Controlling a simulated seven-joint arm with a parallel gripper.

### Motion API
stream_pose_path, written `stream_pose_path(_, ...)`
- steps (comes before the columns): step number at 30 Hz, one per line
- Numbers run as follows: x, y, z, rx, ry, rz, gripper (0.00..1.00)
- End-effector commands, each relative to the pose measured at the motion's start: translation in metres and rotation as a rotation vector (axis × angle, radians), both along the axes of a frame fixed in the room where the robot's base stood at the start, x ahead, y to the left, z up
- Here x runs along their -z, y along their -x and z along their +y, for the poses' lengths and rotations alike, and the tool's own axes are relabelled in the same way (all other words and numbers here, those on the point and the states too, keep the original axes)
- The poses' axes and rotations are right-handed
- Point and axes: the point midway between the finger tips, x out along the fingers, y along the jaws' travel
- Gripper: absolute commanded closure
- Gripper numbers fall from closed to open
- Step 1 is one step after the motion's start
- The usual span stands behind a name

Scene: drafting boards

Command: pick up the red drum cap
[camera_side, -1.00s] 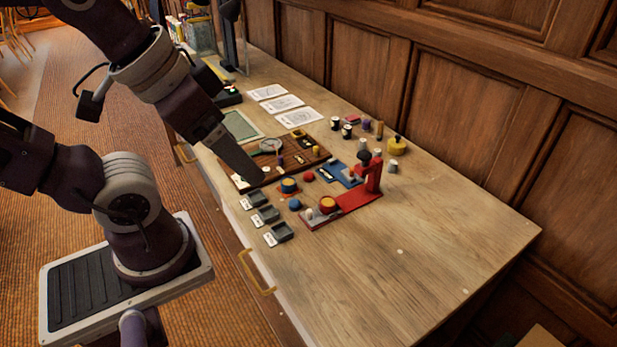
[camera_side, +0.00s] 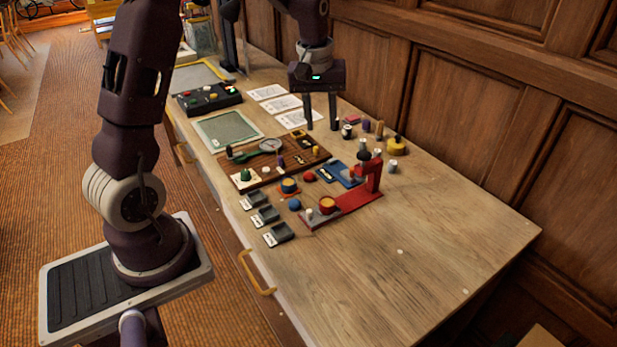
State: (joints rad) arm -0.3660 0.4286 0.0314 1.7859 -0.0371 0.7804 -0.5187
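A small round red piece (camera_side: 309,176), which looks like the red drum cap, lies near the front right corner of the brown board (camera_side: 290,165). My gripper (camera_side: 321,127) points down over the far part of the table, behind the brown board. Its two fingers are apart with nothing between them. The red piece is nearer the camera than the gripper and apart from it. I cannot tell exactly how high the fingertips are above the table.
A red stand (camera_side: 372,180) with a yellow-topped drum (camera_side: 327,205) and a blue tray (camera_side: 340,174) are close to the red piece. Several small dark trays (camera_side: 265,216) line the front edge. Cylinders and a yellow round piece (camera_side: 396,146) stand at the back. The table's right side is mostly clear.

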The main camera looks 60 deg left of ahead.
Motion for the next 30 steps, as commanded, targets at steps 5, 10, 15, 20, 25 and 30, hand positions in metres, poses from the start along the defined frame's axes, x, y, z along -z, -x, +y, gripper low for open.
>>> stream_pose_path(5, 0.11, -0.025, 0.069, -0.273, 0.054, 0.1, 0.66)
stream_pose_path(10, 0.154, -0.026, 0.09, -0.373, 0.071, 0.131, 0.66)
stream_pose_path(15, 0.177, -0.026, 0.091, -0.376, 0.071, 0.133, 0.66)
stream_pose_path(20, 0.208, -0.027, 0.091, -0.375, 0.072, 0.134, 0.66)
stream_pose_path(25, 0.224, -0.028, 0.092, -0.374, 0.07, 0.13, 0.66)
stream_pose_path(30, 0.224, -0.028, 0.091, -0.373, 0.069, 0.13, 0.66)
